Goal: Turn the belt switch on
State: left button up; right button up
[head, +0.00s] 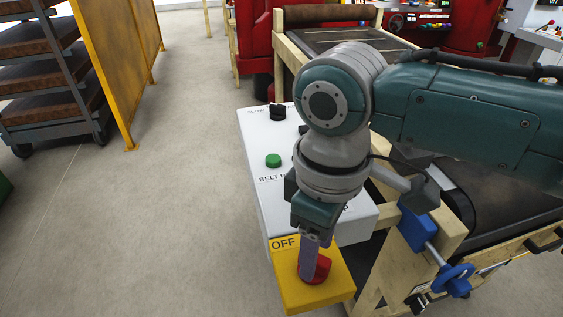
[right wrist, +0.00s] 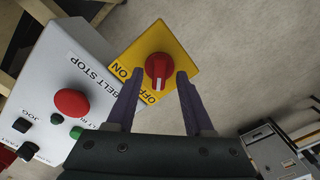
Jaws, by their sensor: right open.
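The belt switch is a red rotary knob (head: 321,268) on a yellow plate (head: 290,290) at the near end of the control box. In the right wrist view the knob (right wrist: 158,70) has a raised grip with a pale line, its end nearer the OFF label than the ON label. My right gripper (head: 312,262) points down at the knob. In the right wrist view its two fingers (right wrist: 161,76) are spread, one on each side of the knob, with gaps showing. I cannot tell how deep the fingertips reach. My left gripper is not in view.
The light grey control box (head: 253,165) carries a green button (head: 273,160), a black knob (head: 277,112) and a red stop button (right wrist: 72,103). A wooden-framed conveyor (head: 490,190) with a blue handwheel (head: 454,279) stands at right.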

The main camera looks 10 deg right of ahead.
jog(key=shift+f, duration=0.7)
jog(key=shift+w, duration=0.1)
grip_shut()
